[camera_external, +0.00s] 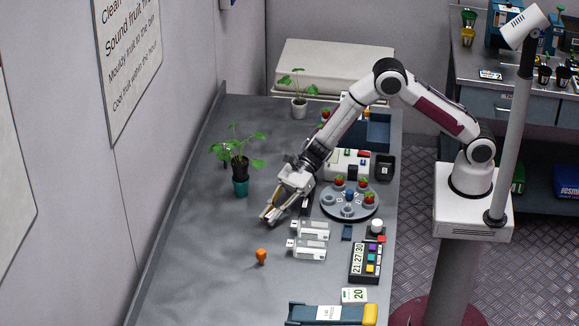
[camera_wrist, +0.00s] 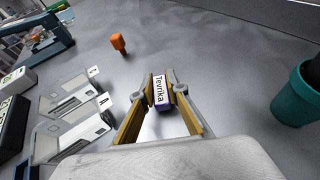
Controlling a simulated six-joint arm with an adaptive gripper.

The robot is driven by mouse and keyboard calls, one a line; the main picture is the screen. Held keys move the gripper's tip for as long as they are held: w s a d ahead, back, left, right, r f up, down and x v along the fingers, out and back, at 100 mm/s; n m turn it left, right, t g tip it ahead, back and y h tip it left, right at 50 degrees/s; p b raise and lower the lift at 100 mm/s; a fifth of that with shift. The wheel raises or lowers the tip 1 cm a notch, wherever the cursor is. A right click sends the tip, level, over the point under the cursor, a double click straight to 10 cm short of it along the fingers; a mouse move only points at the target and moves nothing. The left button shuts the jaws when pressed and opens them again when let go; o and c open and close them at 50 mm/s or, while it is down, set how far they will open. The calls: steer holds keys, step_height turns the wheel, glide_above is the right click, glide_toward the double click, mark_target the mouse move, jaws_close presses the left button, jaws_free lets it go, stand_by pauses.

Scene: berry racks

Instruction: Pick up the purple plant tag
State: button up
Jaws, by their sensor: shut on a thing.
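The purple plant tag (camera_wrist: 160,93) sits between my gripper's fingertips in the wrist view. Its white face reads "Tevrika", and purple shows along its edges. My gripper (camera_wrist: 160,90) is shut on it, with one yellow-lined finger on each side. In the external view my gripper (camera_external: 269,215) points down close to the grey table, left of the round grey tray. The tag cannot be made out clearly there. I cannot tell whether it touches the table.
A potted plant in a teal pot (camera_external: 240,187) stands left of my gripper. White devices (camera_external: 312,230) lie to the right, beside a round tray (camera_external: 349,204) with strawberries. An orange object (camera_external: 261,256) lies nearer the camera. The left table area is clear.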

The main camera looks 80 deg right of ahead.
mark_target(271, 213)
steer(key=shift+r, duration=0.15)
steer(key=shift+r, duration=4.9)
